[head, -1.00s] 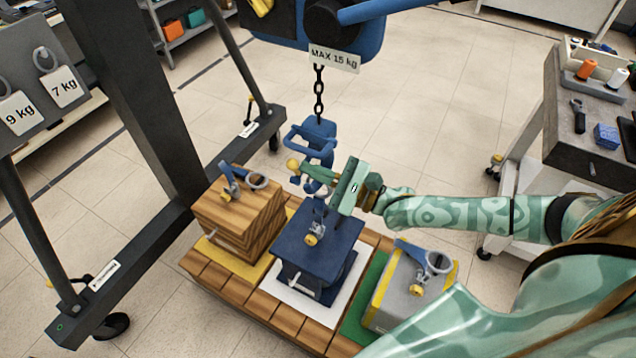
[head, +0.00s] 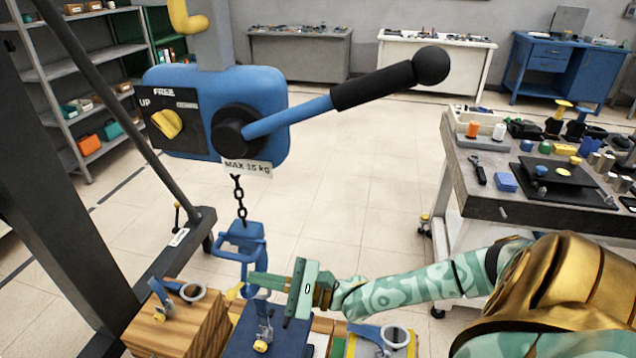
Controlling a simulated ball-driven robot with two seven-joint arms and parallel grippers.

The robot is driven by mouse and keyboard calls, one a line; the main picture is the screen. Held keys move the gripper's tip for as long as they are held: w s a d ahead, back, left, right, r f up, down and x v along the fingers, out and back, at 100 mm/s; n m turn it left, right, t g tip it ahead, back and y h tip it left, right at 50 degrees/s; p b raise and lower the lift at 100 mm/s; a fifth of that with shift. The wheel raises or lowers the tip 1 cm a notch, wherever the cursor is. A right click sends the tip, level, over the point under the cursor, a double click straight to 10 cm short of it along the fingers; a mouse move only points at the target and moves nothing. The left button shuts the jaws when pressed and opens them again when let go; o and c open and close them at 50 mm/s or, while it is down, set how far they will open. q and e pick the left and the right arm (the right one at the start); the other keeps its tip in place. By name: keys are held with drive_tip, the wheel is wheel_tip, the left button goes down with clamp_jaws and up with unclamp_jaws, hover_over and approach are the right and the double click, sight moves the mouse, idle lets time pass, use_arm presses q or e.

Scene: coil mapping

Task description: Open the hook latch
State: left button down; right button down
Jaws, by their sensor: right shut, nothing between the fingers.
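The blue hook block (head: 242,240) hangs on a dark chain (head: 240,199) from the hoist. Its hook reaches down over the dark blue block (head: 240,340), and a small yellow latch knob (head: 233,293) shows at its left side. My right gripper (head: 254,283) comes in from the right, shut and empty, with its green fingertips at the hook, beside the yellow knob. Whether they touch it I cannot tell. The fingers hide part of the hook, so the latch's position is unclear. My left gripper is not in view.
The blue hoist (head: 262,95) has a long crank handle (head: 385,80) and a yellow knob (head: 167,124). A wooden block (head: 180,328) with a ring stands left of the dark blue block. A grey tool table (head: 478,195) stands right; open floor lies behind.

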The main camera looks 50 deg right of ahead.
drive_tip(key=v, duration=1.3)
drive_tip(key=shift+s, duration=0.15)
